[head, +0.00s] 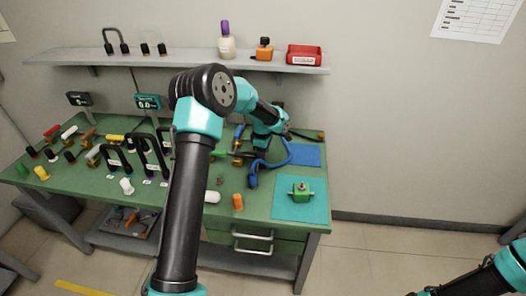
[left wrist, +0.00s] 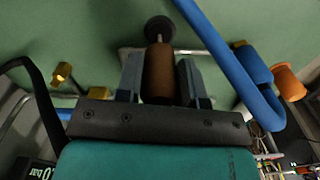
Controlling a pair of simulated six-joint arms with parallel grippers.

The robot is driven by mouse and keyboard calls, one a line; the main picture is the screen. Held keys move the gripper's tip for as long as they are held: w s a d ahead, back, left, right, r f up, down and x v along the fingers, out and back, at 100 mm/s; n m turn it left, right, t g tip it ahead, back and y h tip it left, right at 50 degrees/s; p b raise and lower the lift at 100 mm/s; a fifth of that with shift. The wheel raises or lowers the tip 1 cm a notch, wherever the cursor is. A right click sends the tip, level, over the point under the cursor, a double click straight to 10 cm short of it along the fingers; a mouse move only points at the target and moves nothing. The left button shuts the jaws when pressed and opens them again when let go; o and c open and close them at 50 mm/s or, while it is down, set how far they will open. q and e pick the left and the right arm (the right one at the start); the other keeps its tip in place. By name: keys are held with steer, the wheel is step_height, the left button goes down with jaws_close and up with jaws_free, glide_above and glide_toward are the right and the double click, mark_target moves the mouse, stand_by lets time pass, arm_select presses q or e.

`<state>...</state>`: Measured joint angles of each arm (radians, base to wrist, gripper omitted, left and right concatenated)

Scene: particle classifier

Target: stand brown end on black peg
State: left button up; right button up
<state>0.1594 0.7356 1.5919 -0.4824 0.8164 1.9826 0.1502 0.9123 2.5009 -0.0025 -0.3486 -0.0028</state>
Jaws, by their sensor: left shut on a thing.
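My left gripper (left wrist: 159,64) is shut on a brown cylindrical piece (left wrist: 158,78), which lies between its two grey fingers in the left wrist view. A dark round black part (left wrist: 160,29) shows just beyond the brown piece's far end. I cannot tell whether it belongs to the piece or is the black peg. In the head view my left arm reaches over the green bench, and the gripper and held piece are largely hidden behind the arm. My right arm enters at the lower right, away from the bench, and its jaws are not clear.
A blue curved tube (left wrist: 232,65) passes close beside the held piece. An orange cylinder (head: 238,202) and a green block (head: 302,190) on a teal mat (head: 300,211) stand at the bench's right. Several coloured handled parts crowd the left. A shelf (head: 120,58) runs behind.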

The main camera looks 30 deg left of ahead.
stand_by(1.2)
arm_select(q)
steer(key=shift+f, duration=1.8)
stand_by(0.3)
steer(key=o, duration=1)
steer(key=shift+r, duration=0.1)
step_height(320, 180, up, 17)
steer(key=shift+r, duration=0.15)
stand_by(0.7)
